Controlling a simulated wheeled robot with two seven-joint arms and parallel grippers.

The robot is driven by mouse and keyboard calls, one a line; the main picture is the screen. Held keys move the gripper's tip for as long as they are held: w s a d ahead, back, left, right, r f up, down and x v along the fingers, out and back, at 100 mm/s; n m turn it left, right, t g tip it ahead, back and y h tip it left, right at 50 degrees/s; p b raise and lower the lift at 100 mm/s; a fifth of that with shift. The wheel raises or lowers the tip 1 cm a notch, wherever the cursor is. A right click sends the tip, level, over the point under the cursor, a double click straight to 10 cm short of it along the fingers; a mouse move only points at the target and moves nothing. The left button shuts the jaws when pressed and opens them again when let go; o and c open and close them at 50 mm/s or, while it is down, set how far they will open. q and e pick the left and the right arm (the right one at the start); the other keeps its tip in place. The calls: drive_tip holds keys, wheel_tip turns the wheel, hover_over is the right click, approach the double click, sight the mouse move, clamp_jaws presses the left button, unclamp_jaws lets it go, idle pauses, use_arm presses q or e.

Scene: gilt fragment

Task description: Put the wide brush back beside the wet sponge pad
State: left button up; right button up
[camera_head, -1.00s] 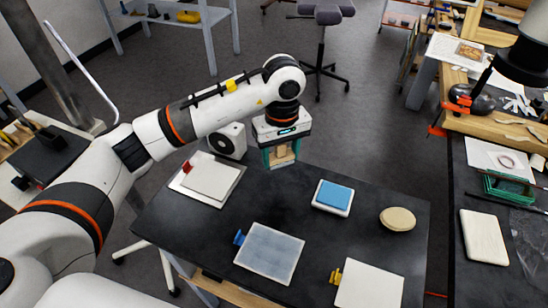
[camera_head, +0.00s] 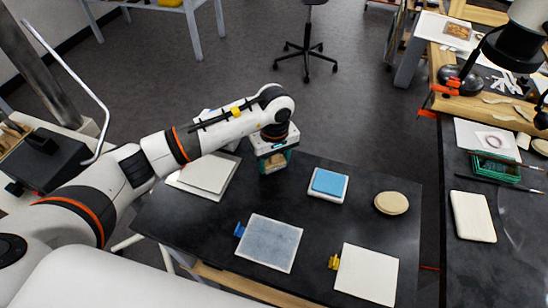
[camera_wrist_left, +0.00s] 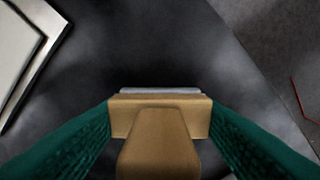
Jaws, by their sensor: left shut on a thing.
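The wide brush (camera_wrist_left: 160,140) has a tan wooden handle and a broad tan head, with a pale edge at its far end. My left gripper (camera_head: 274,164) is shut on it, with a green finger on each side in the left wrist view. It hangs over the far part of the dark table, left of the wet sponge pad (camera_head: 330,182), a blue pad on a white tray. A gap of table lies between them. I cannot tell whether the brush touches the table. My right gripper is out of view.
A white board stack (camera_head: 205,177) lies left of the gripper. A grey-blue panel (camera_head: 270,243) with a blue clip, a white panel (camera_head: 368,275) with a yellow clip and a round tan pad (camera_head: 391,203) share the dark table (camera_head: 325,225). A side bench stands right.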

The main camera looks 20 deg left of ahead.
use_arm(q)
drive_tip(key=shift+f, duration=0.2)
drive_tip(key=o, duration=0.9)
drive_tip(key=shift+r, duration=0.1)
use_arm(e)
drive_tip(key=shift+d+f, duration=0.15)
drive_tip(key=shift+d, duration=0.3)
use_arm(q)
drive_tip(key=shift+r, duration=0.45)
wheel_tip(320, 180, up, 11)
drive_tip(key=b, duration=0.3)
drive_tip(key=shift+r, duration=0.2)
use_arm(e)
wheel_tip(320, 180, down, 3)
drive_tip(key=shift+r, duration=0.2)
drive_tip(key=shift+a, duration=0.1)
